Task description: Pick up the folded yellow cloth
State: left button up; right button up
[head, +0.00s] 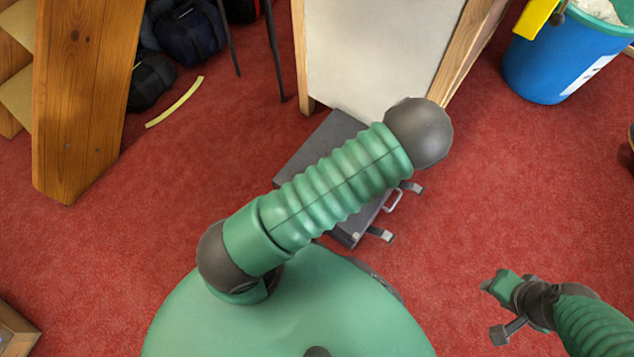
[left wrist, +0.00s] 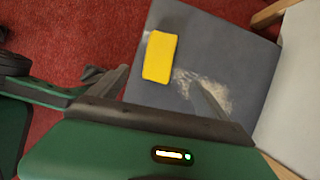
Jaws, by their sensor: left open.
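The folded yellow cloth (left wrist: 160,57) is a small yellow rectangle lying flat on a grey surface in the left wrist view. My left gripper (left wrist: 162,80) is open there, its dark fingers on either side of the cloth's near end. I cannot tell whether they touch it. In the head view my left arm crosses the middle and hides the cloth and left gripper; part of a grey case (head: 318,140) shows behind it. My right gripper (head: 502,308) is at the lower right, away from the case; its jaw opening is unclear.
A pale worn-looking patch (left wrist: 207,92) is beside the cloth. A white panel with wooden edges (head: 380,50) stands behind the case. A blue bin (head: 548,68) with a yellow object (head: 536,17) at its rim is upper right. Red carpet (head: 480,200) is clear between case and bin.

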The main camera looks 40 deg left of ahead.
pick_arm(q)
jog(key=b+x, duration=0.1)
jog(key=x, duration=0.4)
jog(key=b+x, duration=0.1)
jog(key=x, duration=0.1)
jog(key=shift+a+b, duration=0.35)
jog(key=shift+a, duration=0.1)
jog(key=b+x, duration=0.4)
jog(key=shift+s+f+b, duration=0.2)
jog(key=shift+f+b, duration=0.1)
jog(key=shift+f, duration=0.05)
jog(key=shift+a+r, duration=0.1)
jog(key=shift+a, duration=0.15)
jog(key=shift+c, duration=0.2)
jog(key=c, duration=1.4)
pick_arm(e)
jog(key=s+x, duration=0.1)
jog(key=x, duration=0.6)
jog(key=shift+s+a+f, duration=0.3)
jog(key=shift+a+f, duration=0.05)
jog(key=shift+f, duration=0.25)
pick_arm(q)
jog(key=shift+r+p, duration=0.1)
jog(key=shift+p, duration=0.2)
pick_arm(e)
jog(key=shift+r, duration=0.1)
